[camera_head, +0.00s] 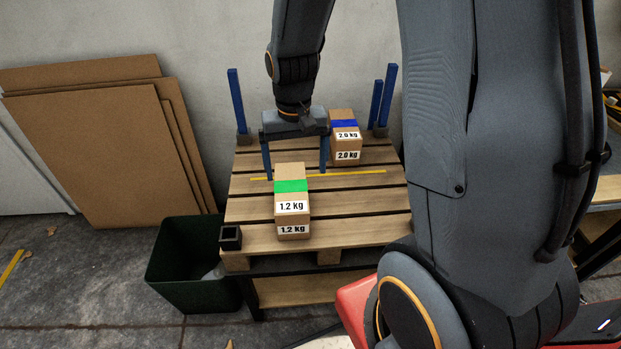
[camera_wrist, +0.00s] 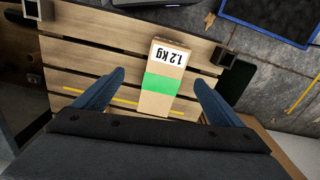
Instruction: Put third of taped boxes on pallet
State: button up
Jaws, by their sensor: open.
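A wooden pallet (camera_head: 250,187) stands against the wall on a dark frame. A box with green tape and "1.2 kg" labels (camera_head: 291,183) sits upright near its front middle; it also shows in the wrist view (camera_wrist: 162,84). A box with blue tape and "2.0 kg" labels (camera_head: 344,116) stands at the back right of the pallet. My gripper (camera_head: 296,176) is open above the pallet, just behind the green-taped box. In the wrist view its blue fingers (camera_wrist: 160,88) are spread on either side of the green-taped box, with gaps.
Blue corner posts (camera_head: 237,100) rise at the pallet's back corners, and a black post socket (camera_head: 230,237) sits at its front left. A yellow strip (camera_head: 350,173) crosses the pallet. A green bin (camera_head: 182,262) stands at the left. Cardboard sheets (camera_head: 105,150) lean on the wall.

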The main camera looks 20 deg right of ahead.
jog(key=s+r+n, duration=0.2)
jog(key=s+r, duration=0.3)
jog(key=s, duration=0.6)
jog(key=shift+s+r, duration=0.25)
jog(key=shift+s, duration=0.15)
